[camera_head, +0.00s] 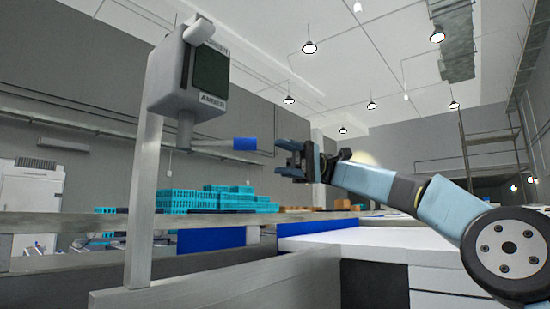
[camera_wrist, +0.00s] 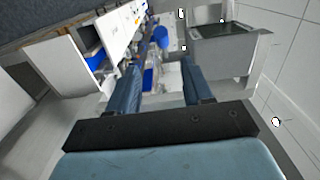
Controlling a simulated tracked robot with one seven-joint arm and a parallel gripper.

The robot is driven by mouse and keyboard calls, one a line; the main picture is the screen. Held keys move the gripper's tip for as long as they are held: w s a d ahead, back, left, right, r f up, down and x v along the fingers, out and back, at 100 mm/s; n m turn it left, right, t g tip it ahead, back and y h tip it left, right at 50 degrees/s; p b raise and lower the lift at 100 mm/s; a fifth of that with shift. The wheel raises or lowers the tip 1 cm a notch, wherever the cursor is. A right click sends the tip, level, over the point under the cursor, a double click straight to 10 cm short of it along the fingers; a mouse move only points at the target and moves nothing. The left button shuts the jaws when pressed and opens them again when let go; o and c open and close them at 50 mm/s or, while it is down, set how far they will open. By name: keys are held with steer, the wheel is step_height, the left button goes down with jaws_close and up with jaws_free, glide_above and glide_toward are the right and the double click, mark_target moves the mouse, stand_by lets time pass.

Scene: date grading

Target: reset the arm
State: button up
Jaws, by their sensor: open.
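My gripper (camera_head: 289,164) is at the end of my raised blue arm in the head view. It points left, with its fingers apart and nothing between them. In the wrist view my gripper (camera_wrist: 158,84) also shows two blue fingers spread apart. A grey box device (camera_head: 187,72) with a dark screen stands on a post to the left. A blue-tipped grey rod (camera_head: 243,144) sticks out from below it towards my gripper. A small gap shows between the rod's tip and my fingers in the head view; their depth is hard to tell.
Stacked cyan crates (camera_head: 190,201) stand behind a long grey rail (camera_head: 75,223). A white-topped counter (camera_head: 375,240) lies below my arm. A tall rack (camera_head: 492,150) stands at the far right. The space above my gripper looks clear.

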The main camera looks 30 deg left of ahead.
steer(key=shift+s+a, duration=0.15)
steer(key=shift+s, duration=0.05)
stand_by(0.3)
steer(key=s+f+m+t+y, duration=0.3)
steer(key=s+f+m+t, duration=0.1)
steer(key=f+m+t, duration=0.25)
steer(key=w+d+f+m+t, duration=0.35)
steer(key=d+f+t, duration=0.3)
steer(key=f, duration=0.35)
steer(key=w+d+f+m+t+h, duration=0.1)
steer(key=d+f+m+t, duration=0.35)
steer(key=d, duration=0.95)
steer(key=s+d+f+t+h, duration=0.1)
steer(key=s+d+f+t, duration=0.1)
steer(key=d+f, duration=0.4)
steer(key=s+d+f+m+t+h, duration=0.1)
steer(key=s+d+f, duration=0.3)
steer(key=d, duration=1)
steer(key=s+d+f+t+h, duration=0.2)
steer(key=s+d+f+h, duration=0.1)
steer(key=d+f, duration=0.5)
steer(key=shift+s+d+f+t, duration=0.3)
steer(key=shift+d+t, duration=0.05)
steer(key=shift+d, duration=0.8)
steer(key=shift+c, duration=0.5)
steer(key=shift+c, duration=0.2)
